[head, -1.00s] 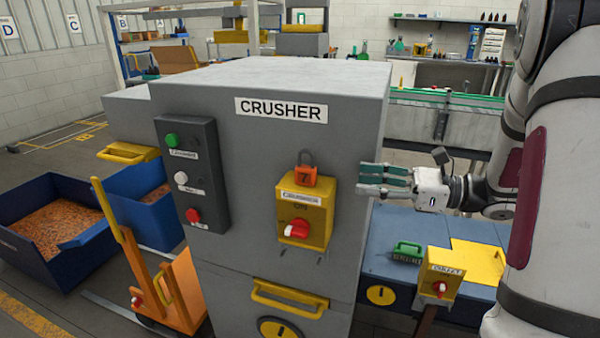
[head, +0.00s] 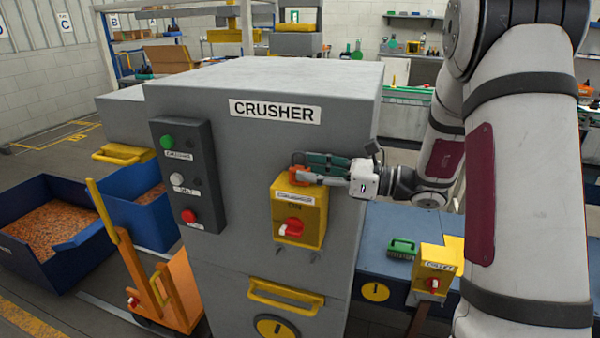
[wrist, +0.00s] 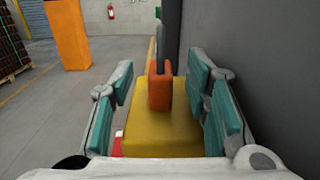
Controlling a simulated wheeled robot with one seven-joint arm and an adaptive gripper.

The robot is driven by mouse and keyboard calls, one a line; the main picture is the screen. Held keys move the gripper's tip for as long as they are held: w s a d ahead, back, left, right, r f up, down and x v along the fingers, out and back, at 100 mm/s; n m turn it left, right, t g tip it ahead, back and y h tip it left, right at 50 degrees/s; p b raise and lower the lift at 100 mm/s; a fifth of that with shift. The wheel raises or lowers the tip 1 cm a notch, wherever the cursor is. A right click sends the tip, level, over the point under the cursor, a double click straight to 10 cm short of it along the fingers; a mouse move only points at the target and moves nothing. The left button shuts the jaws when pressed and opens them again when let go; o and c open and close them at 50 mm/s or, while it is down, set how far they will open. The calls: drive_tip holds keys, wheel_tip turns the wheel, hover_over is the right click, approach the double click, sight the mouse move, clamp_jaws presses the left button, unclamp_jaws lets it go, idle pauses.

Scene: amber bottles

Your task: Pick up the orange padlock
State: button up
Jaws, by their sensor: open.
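The orange padlock (head: 296,174) sits on top of the yellow switch box (head: 313,217) on the front of the grey crusher. In the head view my gripper (head: 314,170) covers most of the padlock, leaving its left part and dark shackle in sight. In the wrist view the padlock (wrist: 160,88) stands upright between my gripper's teal-padded fingers (wrist: 160,90), above the yellow box (wrist: 165,135). The fingers are open, one on each side, with a visible gap to the padlock on the left and a narrower one on the right.
The crusher's grey wall (wrist: 265,60) runs close along the right finger in the wrist view. A red knob (head: 290,228) sits on the yellow box. A black panel with buttons (head: 186,178) is to the left. A green padlock (head: 402,247) lies on the blue surface to the right.

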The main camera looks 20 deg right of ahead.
sight(302, 152)
drive_tip(key=shift+x, duration=1.1)
clamp_jaws()
drive_tip(key=shift+r, duration=0.45)
wheel_tip(302, 152, up, 3)
drive_tip(key=s+a+r+p, duration=0.1)
drive_tip(key=s+a+p, duration=0.2)
drive_tip(key=s+a, duration=0.6)
drive_tip(key=shift+s+a+p, duration=0.25)
drive_tip(key=shift+s+p, duration=0.05)
drive_tip(key=shift+s, duration=1.65)
